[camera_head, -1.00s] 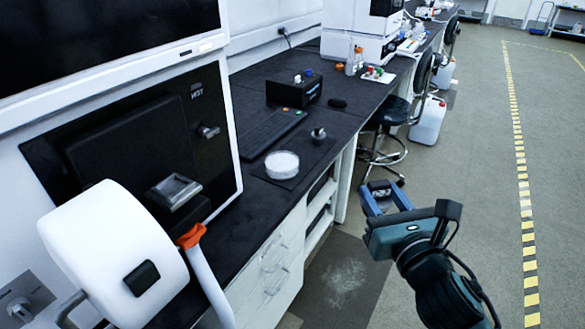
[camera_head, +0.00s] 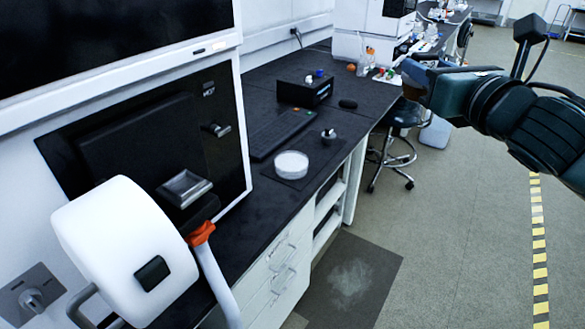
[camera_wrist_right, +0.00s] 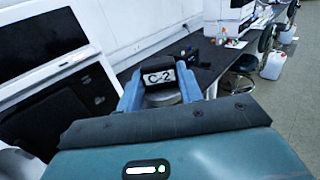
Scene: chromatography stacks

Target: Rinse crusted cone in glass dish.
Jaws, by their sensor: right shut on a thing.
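A round glass dish (camera_head: 291,164) with whitish contents stands on a dark mat near the front edge of the black bench. My right gripper (camera_head: 420,72) is raised at the right of the head view, over the floor and stool side, well apart from the dish. In the right wrist view its blue fingers (camera_wrist_right: 162,96) are shut on a part with a black block labelled C-2 (camera_wrist_right: 159,76) and a grey round body. This may be the cone; its lower end and any crust are hidden. My left gripper is not in view.
A small dark knob-like piece (camera_head: 328,136) stands behind the dish. A white rounded housing (camera_head: 120,250) and orange-ended handle (camera_head: 201,233) stand out front left.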

